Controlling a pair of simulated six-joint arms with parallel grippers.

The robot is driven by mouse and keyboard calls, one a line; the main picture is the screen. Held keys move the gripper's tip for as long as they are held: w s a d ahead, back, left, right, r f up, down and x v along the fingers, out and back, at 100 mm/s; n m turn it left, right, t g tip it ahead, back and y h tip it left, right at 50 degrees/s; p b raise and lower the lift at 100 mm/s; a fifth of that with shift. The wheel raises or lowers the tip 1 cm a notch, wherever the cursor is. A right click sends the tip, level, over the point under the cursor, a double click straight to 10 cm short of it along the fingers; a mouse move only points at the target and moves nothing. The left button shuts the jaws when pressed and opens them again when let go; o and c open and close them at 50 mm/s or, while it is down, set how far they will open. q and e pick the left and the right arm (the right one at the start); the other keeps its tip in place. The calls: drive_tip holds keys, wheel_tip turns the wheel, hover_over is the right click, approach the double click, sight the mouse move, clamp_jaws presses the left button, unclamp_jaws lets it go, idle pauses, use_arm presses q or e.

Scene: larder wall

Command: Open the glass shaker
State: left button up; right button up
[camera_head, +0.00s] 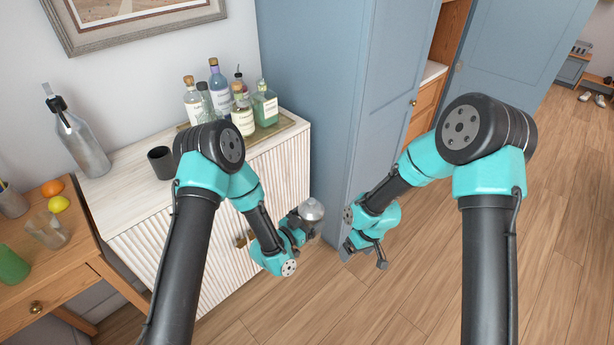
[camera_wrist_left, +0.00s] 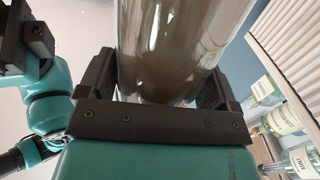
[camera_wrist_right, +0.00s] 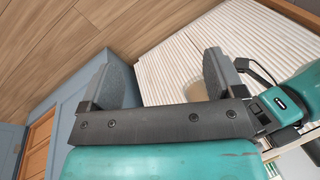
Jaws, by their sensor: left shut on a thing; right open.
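The glass shaker (camera_head: 311,211) is held in front of the white ribbed cabinet, and its rounded silvery top faces up in the head view. My left gripper (camera_head: 301,227) is shut on it. In the left wrist view the clear, brownish shaker body (camera_wrist_left: 180,45) stands between the two fingers; its top is out of that frame. My right gripper (camera_head: 367,254) is open and empty, to the right of the shaker and apart from it.
Several bottles (camera_head: 242,121) stand on a tray on the white cabinet (camera_head: 120,205), with a dark cup (camera_head: 160,162) nearby. A tall blue cupboard (camera_head: 318,90) rises behind the grippers. A wooden side table (camera_head: 75,270) holds fruit and glasses. The floor at the front right is clear.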

drive_tip(key=w+a+r+n+h, duration=0.2)
drive_tip(key=w+a+r+n, duration=0.2)
drive_tip(key=w+a+r, duration=0.45)
drive_tip(key=n+h, duration=0.3)
drive_tip(key=n, duration=0.1)
approach(311, 201)
drive_tip(key=shift+s+d+t, duration=0.1)
drive_tip(key=shift+s+t, duration=0.05)
drive_tip(key=shift+t, duration=0.15)
drive_tip(key=shift+f, duration=0.1)
drive_tip(key=f, duration=0.4)
drive_tip(key=d+f, duration=0.1)
drive_tip(key=f, duration=0.6)
drive_tip(key=shift+s+d+f, duration=0.3)
drive_tip(key=shift+d, duration=0.05)
drive_tip(key=shift+c, duration=0.4)
drive_tip(key=c, duration=0.5)
drive_tip(key=shift+c, duration=0.2)
drive_tip(key=shift+r, duration=0.25)
